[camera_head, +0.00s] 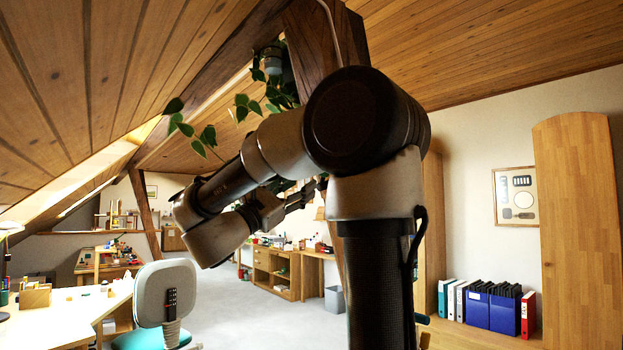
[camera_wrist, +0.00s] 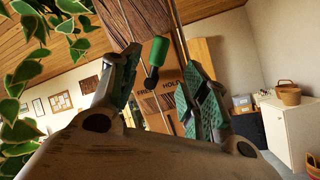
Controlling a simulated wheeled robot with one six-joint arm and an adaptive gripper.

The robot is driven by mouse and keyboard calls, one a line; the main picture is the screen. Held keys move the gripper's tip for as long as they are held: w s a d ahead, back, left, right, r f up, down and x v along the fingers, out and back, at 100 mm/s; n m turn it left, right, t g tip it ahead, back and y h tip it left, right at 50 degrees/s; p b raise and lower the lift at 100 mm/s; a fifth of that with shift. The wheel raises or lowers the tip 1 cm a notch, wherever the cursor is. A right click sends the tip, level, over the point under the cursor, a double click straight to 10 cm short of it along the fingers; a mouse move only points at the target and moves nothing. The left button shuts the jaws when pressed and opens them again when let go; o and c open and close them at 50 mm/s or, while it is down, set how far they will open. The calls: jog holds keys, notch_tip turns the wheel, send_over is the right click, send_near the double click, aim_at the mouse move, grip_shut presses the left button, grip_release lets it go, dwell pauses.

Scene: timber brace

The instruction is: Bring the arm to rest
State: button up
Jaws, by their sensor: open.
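My gripper (camera_head: 318,187) is at the end of my folded arm in the head view, pointing right. In the wrist view my gripper (camera_wrist: 165,62) is open, its two green-padded fingers apart with nothing held. Between and beyond the fingers shows a lever with a green grip (camera_wrist: 158,50) and a black lower end. It is on a wooden panel (camera_wrist: 163,100) marked FREE and HOLD. The lever looks apart from the fingers, though the exact gap is hard to tell. In the head view my arm hides this panel.
A dark timber beam (camera_head: 308,45) rises behind my arm, with a leafy plant (camera_head: 270,95) hanging close by; its leaves (camera_wrist: 35,70) also show near the left finger. A desk (camera_head: 110,305) and chair (camera_head: 165,295) stand at left. Open floor (camera_head: 245,315) lies between.

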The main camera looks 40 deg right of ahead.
jog(key=shift+a+f, duration=0.35)
jog(key=shift+a, duration=0.3)
